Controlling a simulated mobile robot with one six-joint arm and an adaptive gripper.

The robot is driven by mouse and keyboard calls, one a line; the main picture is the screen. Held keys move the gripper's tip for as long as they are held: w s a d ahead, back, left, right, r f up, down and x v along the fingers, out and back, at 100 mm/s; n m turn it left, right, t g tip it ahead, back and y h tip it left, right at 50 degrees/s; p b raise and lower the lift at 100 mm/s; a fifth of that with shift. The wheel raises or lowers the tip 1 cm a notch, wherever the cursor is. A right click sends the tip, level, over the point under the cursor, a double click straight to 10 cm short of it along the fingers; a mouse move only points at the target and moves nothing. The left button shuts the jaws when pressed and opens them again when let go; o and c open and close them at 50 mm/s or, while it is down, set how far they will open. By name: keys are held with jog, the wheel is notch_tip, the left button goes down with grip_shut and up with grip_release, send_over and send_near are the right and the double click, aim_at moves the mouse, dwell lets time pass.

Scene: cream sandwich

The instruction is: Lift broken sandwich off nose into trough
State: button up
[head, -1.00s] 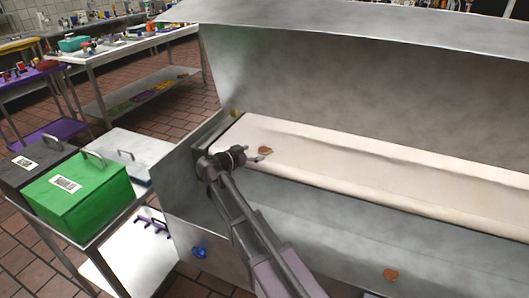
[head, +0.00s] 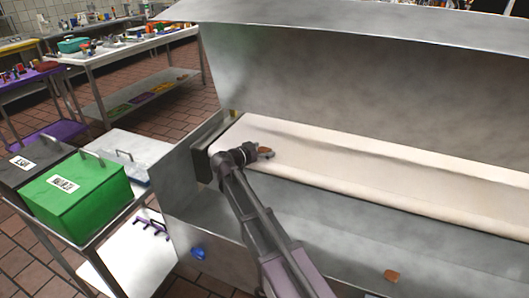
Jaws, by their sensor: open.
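A small brown sandwich piece (head: 264,149) lies on the cream belt (head: 340,165) near its left, rounded end. My gripper (head: 264,154) is open and right at this piece, low over the belt. The fingers are small and partly cover it, so I cannot tell whether they touch it. Another brown sandwich piece (head: 391,275) lies on the grey metal surface (head: 330,245) below the belt's front edge, at the lower right.
A raised metal hood (head: 330,80) stands behind the belt. A metal side wall (head: 185,180) closes the left end. A green box (head: 75,188) and a dark box (head: 38,165) stand on a cart to the left. The belt's right part is clear.

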aim_at(264, 149)
dwell(0.3)
jog(key=c, duration=0.8)
jog(key=shift+r, duration=0.15)
notch_tip(264, 149, up, 3)
jog(key=p, duration=0.3)
jog(key=s+a+r+p, duration=0.1)
jog(key=s+a, duration=0.2)
jog(key=s, duration=0.4)
jog(key=s+a+p, duration=0.1)
jog(key=s+a, duration=0.2)
jog(key=s, duration=0.5)
jog(key=shift+r, duration=0.35)
jog(key=shift+r, duration=0.15)
notch_tip(264, 149, up, 10)
jog(key=p, duration=1)
